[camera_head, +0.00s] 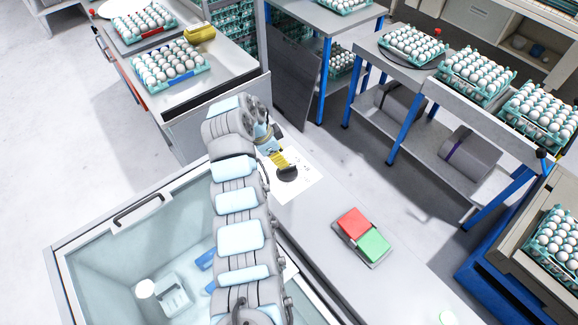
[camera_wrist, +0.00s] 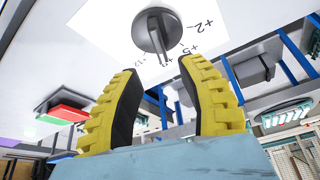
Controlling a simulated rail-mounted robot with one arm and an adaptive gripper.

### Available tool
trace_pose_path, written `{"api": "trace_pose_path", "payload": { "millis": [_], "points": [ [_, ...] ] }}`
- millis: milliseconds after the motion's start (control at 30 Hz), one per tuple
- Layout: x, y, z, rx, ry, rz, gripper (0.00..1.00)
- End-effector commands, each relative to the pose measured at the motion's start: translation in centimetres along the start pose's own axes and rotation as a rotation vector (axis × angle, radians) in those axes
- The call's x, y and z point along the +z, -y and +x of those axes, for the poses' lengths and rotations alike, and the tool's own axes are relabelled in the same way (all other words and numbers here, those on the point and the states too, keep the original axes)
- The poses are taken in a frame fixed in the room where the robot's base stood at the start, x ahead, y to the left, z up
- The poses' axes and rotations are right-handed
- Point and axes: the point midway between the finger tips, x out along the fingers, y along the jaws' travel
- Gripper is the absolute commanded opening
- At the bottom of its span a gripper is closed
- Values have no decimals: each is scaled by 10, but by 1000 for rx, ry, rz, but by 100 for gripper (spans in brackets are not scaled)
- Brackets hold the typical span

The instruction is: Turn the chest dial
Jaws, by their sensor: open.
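The chest dial is a round dark knob with a raised grip bar (camera_wrist: 157,32). It sits on a white sheet (camera_wrist: 212,22) printed with marks such as "+2" and "+5". In the head view the dial (camera_head: 287,175) lies on the white sheet (camera_head: 300,188) on top of the chest's grey counter (camera_head: 330,215). My gripper (camera_wrist: 160,110) has yellow ribbed fingers with dark inner pads, spread apart with nothing between them. In the head view my gripper (camera_head: 284,160) is right beside the dial, partly over it. In the wrist view the dial is beyond the fingertips, apart from them.
A red and green button box (camera_head: 362,236) stands on the counter to the right of the dial. The glass-sided chest (camera_head: 120,250) is at the lower left. Egg trays (camera_head: 170,65) stand on benches behind. The counter between dial and box is clear.

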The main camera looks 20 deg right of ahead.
Motion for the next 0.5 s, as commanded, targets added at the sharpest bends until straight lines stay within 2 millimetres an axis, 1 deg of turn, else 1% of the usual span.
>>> {"api": "trace_pose_path", "payload": {
  "millis": [33,100,200,400,500],
  "points": [
    [0,-1,9,3,0,0,40],
    [0,-1,22,4,1,0,40],
    [0,-1,35,3,1,-1,40],
    [0,-1,58,3,1,1,40],
    [0,-1,66,4,0,1,40]
  ]
}}
